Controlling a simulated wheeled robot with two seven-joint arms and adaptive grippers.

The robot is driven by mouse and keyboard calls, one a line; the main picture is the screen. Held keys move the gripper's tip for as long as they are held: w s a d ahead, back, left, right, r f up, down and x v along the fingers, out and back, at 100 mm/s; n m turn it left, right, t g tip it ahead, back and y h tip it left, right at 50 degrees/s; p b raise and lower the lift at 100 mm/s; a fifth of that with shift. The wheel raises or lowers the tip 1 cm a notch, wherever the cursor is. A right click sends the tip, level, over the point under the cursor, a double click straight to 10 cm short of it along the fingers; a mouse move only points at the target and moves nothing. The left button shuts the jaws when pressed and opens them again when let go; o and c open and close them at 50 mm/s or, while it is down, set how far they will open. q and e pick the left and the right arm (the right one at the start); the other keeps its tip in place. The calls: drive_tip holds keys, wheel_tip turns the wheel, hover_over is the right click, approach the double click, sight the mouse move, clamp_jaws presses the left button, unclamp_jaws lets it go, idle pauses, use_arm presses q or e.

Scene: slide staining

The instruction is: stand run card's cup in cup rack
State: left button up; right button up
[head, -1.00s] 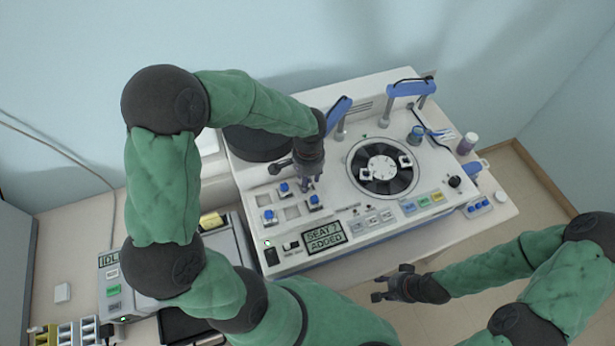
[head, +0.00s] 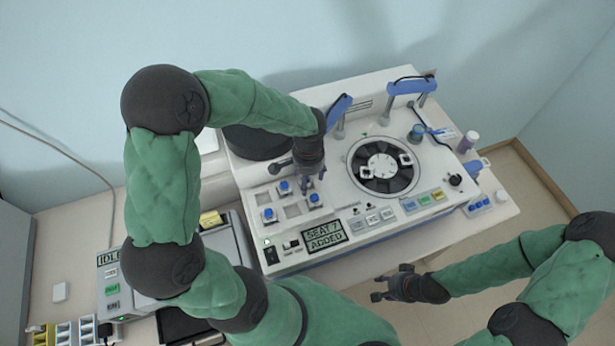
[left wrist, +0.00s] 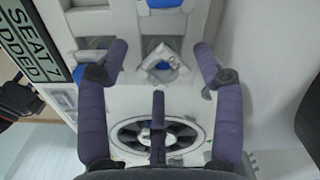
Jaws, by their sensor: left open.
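The cup rack (head: 291,210) is a grid of square seats on the left part of the white machine. Blue-topped cups stand in it: one at the upper left (head: 284,187), one at the lower left (head: 268,215) and one at the right (head: 314,199). My left gripper (head: 313,184) is just above the right cup. My right gripper (head: 377,288) is open and empty in front of the machine. I cannot tell which cup is the run card's.
A round dark rotor (head: 384,185) lies right of the rack. A display (head: 325,233) reads "SEAT 7 ADDED". Blue-topped arms (head: 410,87) stand behind. A grey device (head: 112,280) marked "IDLE" and coloured racks (head: 65,331) are at left.

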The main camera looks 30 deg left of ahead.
use_arm(q)
drive_tip(key=shift+r+p, duration=0.5)
drive_tip(key=shift+r, duration=0.1)
wheel_tip(320, 180, up, 12)
drive_tip(key=shift+w+f, duration=0.15)
drive_tip(key=shift+f, duration=0.05)
